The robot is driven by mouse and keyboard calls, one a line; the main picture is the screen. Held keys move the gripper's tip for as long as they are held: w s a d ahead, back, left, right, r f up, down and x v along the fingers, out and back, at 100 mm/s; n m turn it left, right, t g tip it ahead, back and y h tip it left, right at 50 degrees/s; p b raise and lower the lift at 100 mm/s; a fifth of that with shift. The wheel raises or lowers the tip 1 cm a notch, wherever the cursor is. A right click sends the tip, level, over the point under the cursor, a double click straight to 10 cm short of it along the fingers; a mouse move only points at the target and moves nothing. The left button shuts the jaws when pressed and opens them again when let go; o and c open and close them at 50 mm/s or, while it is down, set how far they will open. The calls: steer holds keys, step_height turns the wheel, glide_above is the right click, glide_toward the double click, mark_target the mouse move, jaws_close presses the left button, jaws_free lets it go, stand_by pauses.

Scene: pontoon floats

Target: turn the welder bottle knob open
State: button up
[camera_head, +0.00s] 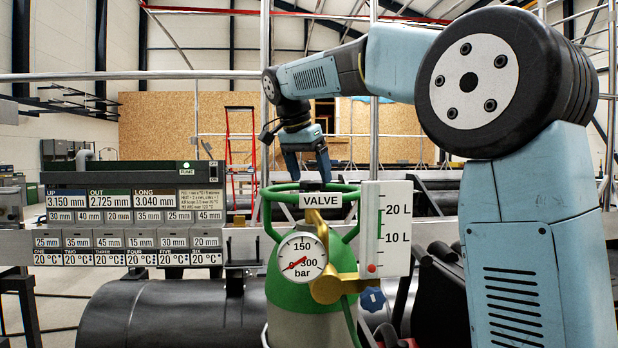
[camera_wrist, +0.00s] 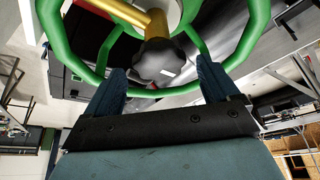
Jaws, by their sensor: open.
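A green and grey welder bottle (camera_head: 283,300) stands in front of me in the head view, with a green ring guard (camera_head: 349,190) around its top. My gripper (camera_head: 309,178) points down, just above that ring, with its two blue fingers apart and empty. In the wrist view a dark lobed knob (camera_wrist: 160,60) sits on a brass valve body (camera_wrist: 157,24) inside the green guard (camera_wrist: 253,30). The knob appears between the tips of my open gripper (camera_wrist: 161,72). I cannot tell how far beyond the tips it lies. In the head view this knob is hidden.
A round pressure gauge (camera_head: 302,257), a white flow scale (camera_head: 397,232) and a blue knob (camera_head: 372,299) are at the bottle's front, near a VALVE label (camera_head: 320,200). A control panel (camera_head: 130,212) stands left. A large black pipe (camera_head: 160,315) lies behind the bottle.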

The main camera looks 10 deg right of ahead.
steer(key=shift+x, duration=0.75)
steer(key=c, duration=1)
